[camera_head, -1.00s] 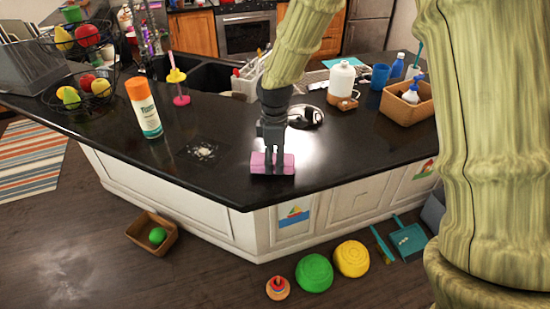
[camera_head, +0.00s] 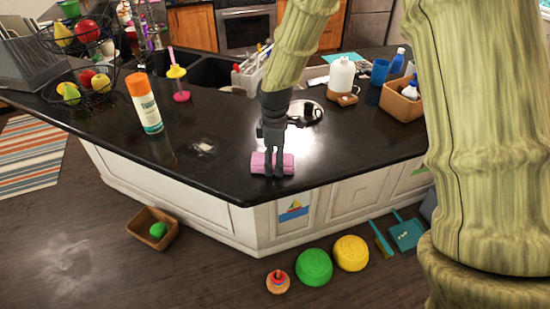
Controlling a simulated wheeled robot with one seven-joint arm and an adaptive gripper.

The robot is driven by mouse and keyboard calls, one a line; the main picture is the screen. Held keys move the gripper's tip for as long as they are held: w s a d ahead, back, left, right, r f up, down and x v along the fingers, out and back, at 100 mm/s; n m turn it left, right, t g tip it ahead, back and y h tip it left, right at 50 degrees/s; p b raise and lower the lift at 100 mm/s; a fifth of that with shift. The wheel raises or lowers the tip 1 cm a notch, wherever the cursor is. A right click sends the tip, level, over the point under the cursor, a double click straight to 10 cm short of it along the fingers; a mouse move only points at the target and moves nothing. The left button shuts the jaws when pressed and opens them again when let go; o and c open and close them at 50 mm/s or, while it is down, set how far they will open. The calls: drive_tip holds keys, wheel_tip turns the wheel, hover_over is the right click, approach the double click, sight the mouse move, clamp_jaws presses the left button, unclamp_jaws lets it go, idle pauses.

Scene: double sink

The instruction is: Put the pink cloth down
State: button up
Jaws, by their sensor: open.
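The pink cloth (camera_head: 287,164) is a small folded block lying on the black countertop (camera_head: 222,178), near its front corner. My gripper (camera_head: 273,172) points straight down at the cloth. Its dark fingers overlap the middle of the cloth in this view, and the cloth shows on both sides of them. The gripper is open. Whether the fingers still touch the cloth cannot be told. A patch of white crumbs or powder (camera_head: 203,148) lies on the counter to the left of the cloth.
An orange-capped spray can (camera_head: 146,105) and a fruit basket (camera_head: 98,82) stand to the left. A white bottle (camera_head: 341,76) and a brown caddy (camera_head: 398,100) stand behind right. Counter around the cloth is clear.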

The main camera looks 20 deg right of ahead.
wheel_tip(320, 180, up, 12)
drive_tip(key=b, duration=0.3)
drive_tip(key=shift+r+b, duration=0.15)
drive_tip(key=shift+b, duration=0.2)
idle(0.6)
